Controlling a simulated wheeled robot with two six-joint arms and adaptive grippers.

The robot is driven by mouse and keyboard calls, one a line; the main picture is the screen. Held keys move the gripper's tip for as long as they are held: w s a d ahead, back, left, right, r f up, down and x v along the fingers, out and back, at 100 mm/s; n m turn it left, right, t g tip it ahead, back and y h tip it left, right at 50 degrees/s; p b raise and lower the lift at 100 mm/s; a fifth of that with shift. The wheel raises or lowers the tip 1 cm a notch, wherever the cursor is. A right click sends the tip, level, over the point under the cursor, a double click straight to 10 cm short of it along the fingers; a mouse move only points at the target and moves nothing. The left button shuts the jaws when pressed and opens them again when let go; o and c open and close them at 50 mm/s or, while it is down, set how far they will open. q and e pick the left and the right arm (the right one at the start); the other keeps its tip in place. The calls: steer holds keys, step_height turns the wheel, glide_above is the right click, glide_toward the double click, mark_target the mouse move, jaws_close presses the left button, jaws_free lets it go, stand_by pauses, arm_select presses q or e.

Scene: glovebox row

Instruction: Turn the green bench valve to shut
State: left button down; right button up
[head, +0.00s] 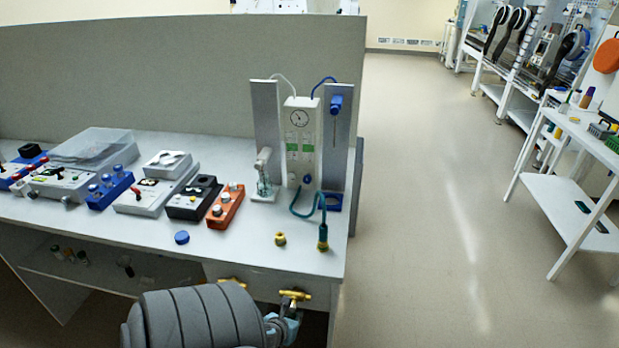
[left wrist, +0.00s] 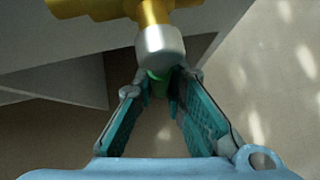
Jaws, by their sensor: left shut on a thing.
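The green bench valve shows in the left wrist view as a small green handle (left wrist: 157,82) below a grey collar (left wrist: 158,47) on a brass body (left wrist: 155,12). In the head view a brass fitting (head: 295,294) sticks out under the bench's front edge; the green part is hidden there. My left gripper (head: 286,322) is just below this fitting. In the left wrist view its two teal-padded fingers (left wrist: 160,90) close on the green handle from both sides. The handle's turn angle cannot be told. My right gripper is not in view.
Another brass fitting (head: 232,282) is on the bench front to the left. The bench top (head: 262,262) holds several instrument boxes, an orange box (head: 225,208), a blue cap (head: 181,237) and a tubing stand (head: 301,140). The floor to the right (head: 430,220) is clear.

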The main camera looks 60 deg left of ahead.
arm_select(q)
steer(key=shift+s, duration=0.1)
stand_by(0.4)
steer(key=c, duration=1.6)
jaws_free()
steer(key=shift+c, duration=0.2)
steer(key=v, duration=1.2)
